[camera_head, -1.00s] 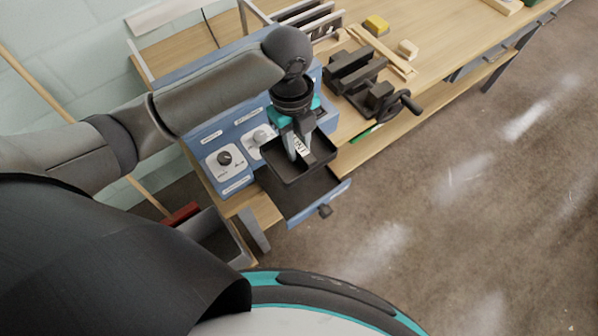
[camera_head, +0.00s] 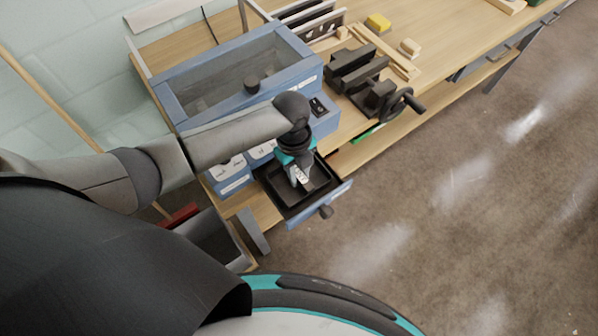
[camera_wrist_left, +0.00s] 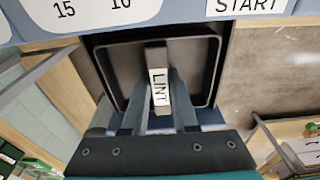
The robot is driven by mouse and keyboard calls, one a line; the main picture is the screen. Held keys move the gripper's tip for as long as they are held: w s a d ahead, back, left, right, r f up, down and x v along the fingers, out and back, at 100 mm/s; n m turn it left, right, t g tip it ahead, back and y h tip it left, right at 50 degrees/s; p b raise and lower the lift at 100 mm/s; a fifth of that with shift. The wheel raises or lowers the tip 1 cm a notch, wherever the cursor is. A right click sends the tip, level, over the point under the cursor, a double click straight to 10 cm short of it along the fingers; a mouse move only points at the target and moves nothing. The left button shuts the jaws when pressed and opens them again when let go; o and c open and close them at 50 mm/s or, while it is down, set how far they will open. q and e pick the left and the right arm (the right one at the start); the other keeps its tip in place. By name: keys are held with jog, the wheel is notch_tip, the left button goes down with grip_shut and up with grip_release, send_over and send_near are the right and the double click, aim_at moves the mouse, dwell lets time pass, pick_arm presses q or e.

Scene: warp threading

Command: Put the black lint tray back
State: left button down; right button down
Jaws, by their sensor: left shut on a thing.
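The black lint tray (camera_head: 318,186) is a shallow square tray. In the head view it sits in or just over the pulled-out blue drawer (camera_head: 338,202) at the front of the blue machine (camera_head: 240,85); I cannot tell whether it touches the drawer floor. My left gripper (camera_head: 300,180) is above the tray, shut on its upright handle. In the left wrist view the tray (camera_wrist_left: 208,65) lies within the drawer opening, and the handle labelled LINT (camera_wrist_left: 158,85) is between the fingers of my gripper (camera_wrist_left: 157,118). My right gripper is in neither view.
A black vise (camera_head: 375,85) with a hand crank stands on the bench (camera_head: 440,40) right of the machine. A grey bin (camera_head: 205,238) stands below, left of the drawer. The floor at right is clear.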

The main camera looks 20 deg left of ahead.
pick_arm(q)
jog(key=shift+f, duration=0.1)
jog(key=c, duration=0.7)
grip_release()
jog(key=shift+r, duration=0.25)
jog(key=r, duration=0.4)
jog(key=r+p, duration=0.1)
jog(key=r, duration=0.3)
jog(key=w+a+r, duration=0.1)
jog(key=r, duration=0.2)
jog(key=shift+r+p, duration=0.3)
jog(key=shift+r, duration=0.1)
